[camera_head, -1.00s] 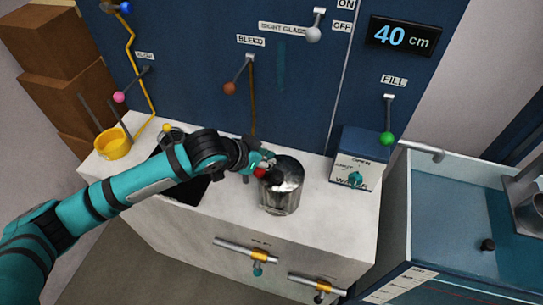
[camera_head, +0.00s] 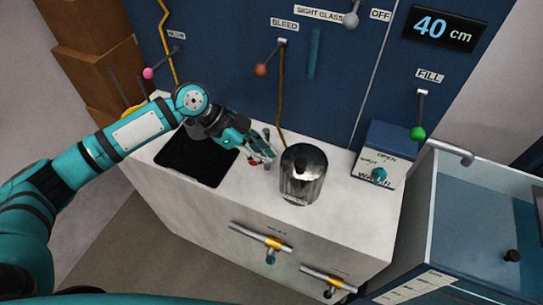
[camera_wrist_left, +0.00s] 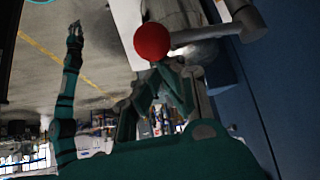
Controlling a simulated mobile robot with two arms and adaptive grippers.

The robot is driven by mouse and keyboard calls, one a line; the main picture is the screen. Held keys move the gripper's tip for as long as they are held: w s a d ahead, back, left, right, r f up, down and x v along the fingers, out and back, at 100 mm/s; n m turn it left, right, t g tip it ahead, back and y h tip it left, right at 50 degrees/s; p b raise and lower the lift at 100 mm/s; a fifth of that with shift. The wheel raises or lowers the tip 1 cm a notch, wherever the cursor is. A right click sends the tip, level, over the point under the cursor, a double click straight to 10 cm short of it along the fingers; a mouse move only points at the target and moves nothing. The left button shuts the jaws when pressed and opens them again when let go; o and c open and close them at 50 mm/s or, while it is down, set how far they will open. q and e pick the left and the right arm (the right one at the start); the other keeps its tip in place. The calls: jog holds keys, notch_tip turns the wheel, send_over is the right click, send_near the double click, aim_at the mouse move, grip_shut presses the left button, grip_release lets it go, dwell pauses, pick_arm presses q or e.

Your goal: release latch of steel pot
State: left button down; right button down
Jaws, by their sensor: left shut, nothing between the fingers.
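The steel pot (camera_head: 302,178) stands upright on the pale bench in the head view; its top looks dark and shiny. My left gripper (camera_head: 264,150) is shut and empty, just left of the pot with a small gap to its body. A small red knob (camera_head: 253,164) shows under the fingers. In the left wrist view the red ball (camera_wrist_left: 152,41) lies just beyond my left fingertips (camera_wrist_left: 165,75), and a grey metal bar (camera_wrist_left: 205,36) runs beside it. I cannot tell whether fingers and ball touch. The latch itself is not clear. My right gripper (camera_wrist_left: 75,32) shows small and far off.
A dark square opening (camera_head: 195,160) lies in the bench left of the pot. The blue water box (camera_head: 378,155) is to its right, and a blue wall with levers (camera_head: 260,70) is behind. A glass-sided tank (camera_head: 470,220) is at the right.

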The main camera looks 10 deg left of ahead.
pick_arm(q)
jog(key=shift+a, duration=0.5)
pick_arm(e)
jog(key=shift+a+f, duration=0.2)
jog(key=shift+f, duration=0.15)
pick_arm(q)
jog(key=shift+a, duration=0.1)
